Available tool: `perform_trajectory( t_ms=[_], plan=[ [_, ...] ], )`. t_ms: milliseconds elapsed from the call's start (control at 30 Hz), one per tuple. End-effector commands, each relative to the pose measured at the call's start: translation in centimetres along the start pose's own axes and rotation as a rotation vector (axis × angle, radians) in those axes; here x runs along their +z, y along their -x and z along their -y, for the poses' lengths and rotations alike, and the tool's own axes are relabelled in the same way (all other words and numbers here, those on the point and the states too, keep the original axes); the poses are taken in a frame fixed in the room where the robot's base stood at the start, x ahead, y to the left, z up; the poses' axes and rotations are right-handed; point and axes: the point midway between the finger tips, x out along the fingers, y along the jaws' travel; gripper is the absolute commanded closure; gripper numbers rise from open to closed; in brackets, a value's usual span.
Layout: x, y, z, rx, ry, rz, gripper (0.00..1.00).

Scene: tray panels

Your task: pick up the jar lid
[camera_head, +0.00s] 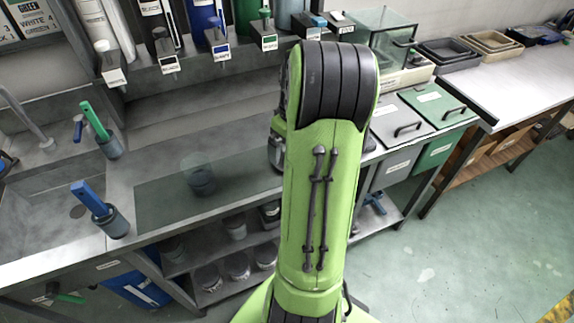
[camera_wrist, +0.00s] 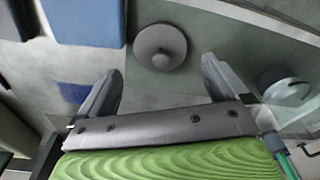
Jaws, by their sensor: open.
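In the wrist view a round grey lid with a raised knob (camera_wrist: 160,46) lies on a grey-green surface. It looks like the jar lid. My gripper (camera_wrist: 161,74) is open, its two dark fingers spread wide. The lid shows just beyond the fingertips, roughly centred between them, and nothing is held. How far the fingers are above the surface I cannot tell. In the head view my green arm hides the gripper and the lid. A dark jar (camera_head: 201,180) stands on the bench mat (camera_head: 150,212) left of the arm.
On the bench, two cups (camera_head: 113,222) (camera_head: 110,146) hold brushes or tools. Grey (camera_head: 398,120) and green bins (camera_head: 436,106) stand right of my arm. Bottles line the back.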

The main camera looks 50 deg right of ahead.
Motion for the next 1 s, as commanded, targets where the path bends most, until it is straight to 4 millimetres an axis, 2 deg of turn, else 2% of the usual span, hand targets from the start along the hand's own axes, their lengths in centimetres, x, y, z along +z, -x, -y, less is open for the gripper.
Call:
perform_trajectory(
  t_ms=[100,233,500,833,1000],
  plan=[
    [0.1,-2.5,0.1,-0.004,0.0,0.002,0.0],
    [0.1,-4.7,0.2,-0.004,0.001,0.002,0.0],
    [0.1,-4.9,0.1,0.0,0.0,0.001,0.0],
    [0.0,-4.9,0.1,0.0,0.0,0.0,0.49],
    [0.0,-4.9,0.1,0.0,0.0,0.0,0.49]
  ],
)
